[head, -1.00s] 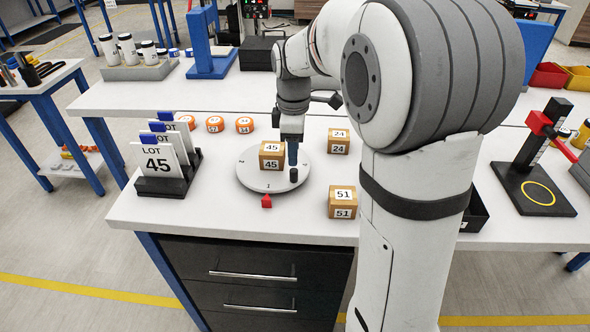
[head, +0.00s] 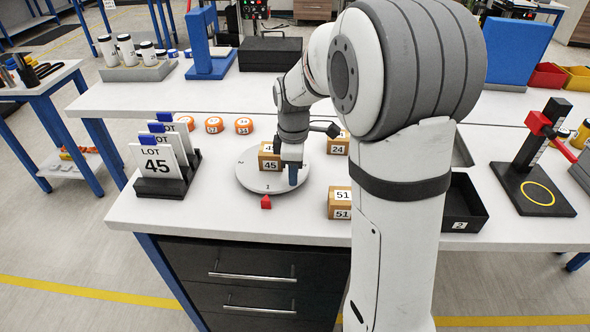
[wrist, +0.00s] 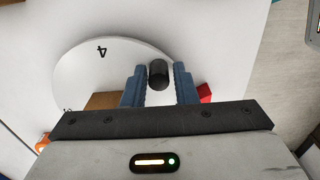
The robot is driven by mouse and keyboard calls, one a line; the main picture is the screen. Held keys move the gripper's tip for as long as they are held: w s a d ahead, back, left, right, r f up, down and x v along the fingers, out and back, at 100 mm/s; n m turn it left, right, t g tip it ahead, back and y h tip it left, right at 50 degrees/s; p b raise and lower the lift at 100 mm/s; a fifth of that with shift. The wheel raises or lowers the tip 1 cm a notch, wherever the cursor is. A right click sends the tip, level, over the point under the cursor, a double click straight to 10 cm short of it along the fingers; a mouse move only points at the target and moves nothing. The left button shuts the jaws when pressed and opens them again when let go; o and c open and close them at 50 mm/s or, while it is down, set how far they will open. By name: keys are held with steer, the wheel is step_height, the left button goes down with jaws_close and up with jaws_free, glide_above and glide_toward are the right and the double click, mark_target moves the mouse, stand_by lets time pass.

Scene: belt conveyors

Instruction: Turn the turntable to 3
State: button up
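The round light-grey turntable (head: 250,183) lies on the white bench. The mark by the red pointer (head: 266,202) looks like a 1. A 4 shows on the turntable in the wrist view (wrist: 85,62); I cannot read a 3. A wooden block labelled 45 (head: 270,164) sits on the turntable. My gripper (head: 293,180) is low over the turntable's right side. In the wrist view, the black upright peg (wrist: 158,73) stands between my two blue fingers, with small gaps beside it. The fingers are open; the peg is hidden in the head view.
Block 51 (head: 339,203) stands right of the turntable and block 24 (head: 337,148) behind it. A LOT 45 card rack (head: 163,188) is at left, with orange discs (head: 214,125) behind. A black tray (head: 467,206) lies beyond my arm. The bench front is clear.

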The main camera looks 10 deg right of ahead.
jaws_close()
